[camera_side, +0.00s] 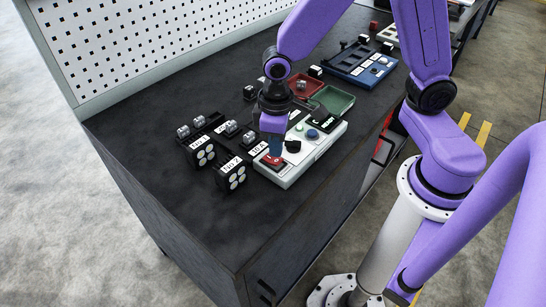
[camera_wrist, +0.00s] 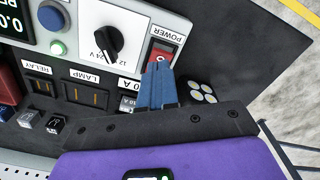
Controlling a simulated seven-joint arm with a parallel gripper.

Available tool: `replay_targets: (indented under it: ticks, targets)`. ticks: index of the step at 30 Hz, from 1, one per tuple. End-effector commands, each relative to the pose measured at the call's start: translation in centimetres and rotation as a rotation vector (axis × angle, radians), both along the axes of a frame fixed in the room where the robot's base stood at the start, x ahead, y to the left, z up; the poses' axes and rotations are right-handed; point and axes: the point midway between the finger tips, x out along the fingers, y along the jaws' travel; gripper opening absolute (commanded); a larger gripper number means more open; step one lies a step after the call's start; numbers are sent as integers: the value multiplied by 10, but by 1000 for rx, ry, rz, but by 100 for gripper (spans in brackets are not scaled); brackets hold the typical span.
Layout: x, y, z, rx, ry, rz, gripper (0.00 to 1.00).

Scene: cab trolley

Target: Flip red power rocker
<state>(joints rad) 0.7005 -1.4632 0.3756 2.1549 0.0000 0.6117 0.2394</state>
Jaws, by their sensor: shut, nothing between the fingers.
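The red power rocker (camera_wrist: 163,52) sits in a black frame on the white panel (camera_wrist: 136,16), beside the printed word POWER. A "0" mark shows on its red face. My gripper (camera_wrist: 157,68) is shut and empty, and its blue fingertips overlap the near end of the rocker in the wrist view. I cannot tell whether they touch it. In the side view, the rocker (camera_side: 271,161) shows at the panel's near left corner, with my gripper (camera_side: 276,153) pointing down just over it. The fingers hide part of the rocker.
Black labelled blocks (camera_side: 231,174) stand left of the panel. Red (camera_side: 304,94) and green (camera_side: 345,98) trays lie behind. The bench's front left is clear.

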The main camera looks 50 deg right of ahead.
Motion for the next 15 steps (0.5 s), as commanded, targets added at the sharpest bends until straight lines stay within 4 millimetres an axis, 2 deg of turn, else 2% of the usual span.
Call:
replay_targets:
  ticks: [15]
  targets:
    - [0,0,-8,0,0,0,0]
